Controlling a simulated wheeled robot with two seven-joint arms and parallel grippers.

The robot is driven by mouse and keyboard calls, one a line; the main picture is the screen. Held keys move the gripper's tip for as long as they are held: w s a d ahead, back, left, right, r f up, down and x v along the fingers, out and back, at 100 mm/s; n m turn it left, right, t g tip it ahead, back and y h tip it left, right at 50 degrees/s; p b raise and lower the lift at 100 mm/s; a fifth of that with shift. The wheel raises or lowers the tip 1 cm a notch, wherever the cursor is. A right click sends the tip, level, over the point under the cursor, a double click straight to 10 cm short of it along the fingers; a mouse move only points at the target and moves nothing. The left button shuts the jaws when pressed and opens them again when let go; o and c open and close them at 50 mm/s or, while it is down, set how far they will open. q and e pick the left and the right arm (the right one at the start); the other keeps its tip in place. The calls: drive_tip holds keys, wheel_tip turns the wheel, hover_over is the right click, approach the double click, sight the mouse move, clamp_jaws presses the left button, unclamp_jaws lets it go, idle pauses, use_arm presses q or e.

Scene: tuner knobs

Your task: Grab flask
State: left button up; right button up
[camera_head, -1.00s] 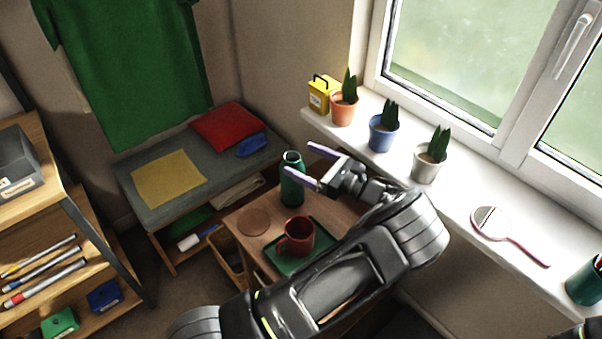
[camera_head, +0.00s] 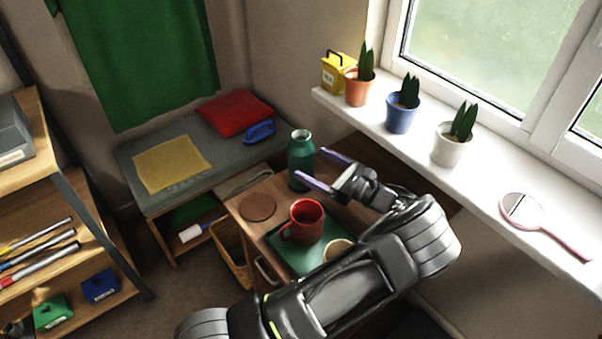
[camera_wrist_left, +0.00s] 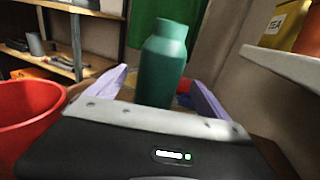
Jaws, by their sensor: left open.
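The green flask (camera_head: 301,162) stands upright on the small wooden table (camera_head: 248,228). In the left wrist view the flask (camera_wrist_left: 162,62) rises straight ahead, and its base is hidden behind my gripper body. My left gripper (camera_head: 318,170) is open, its two purple fingers reaching from the right toward the flask. In the left wrist view the fingers of my left gripper (camera_wrist_left: 155,88) lie on either side of the flask with gaps. I cannot tell whether the flask is between the tips or just beyond them. My right gripper is not in view.
A red mug (camera_head: 307,222) stands on a green tray (camera_head: 284,256) close to my left arm. A brown coaster (camera_head: 258,207) lies left of it. The windowsill (camera_head: 417,150) with potted plants and a pink hand mirror (camera_head: 525,212) runs along the right.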

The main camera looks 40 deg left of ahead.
sight(293, 153)
use_arm(q)
drive_tip(key=shift+r, duration=0.15)
drive_tip(key=shift+a, duration=1.3)
drive_tip(key=shift+w+a+p, duration=0.1)
drive_tip(key=shift+a+p, duration=0.65)
drive_tip(key=shift+a, duration=1.85)
clamp_jaws()
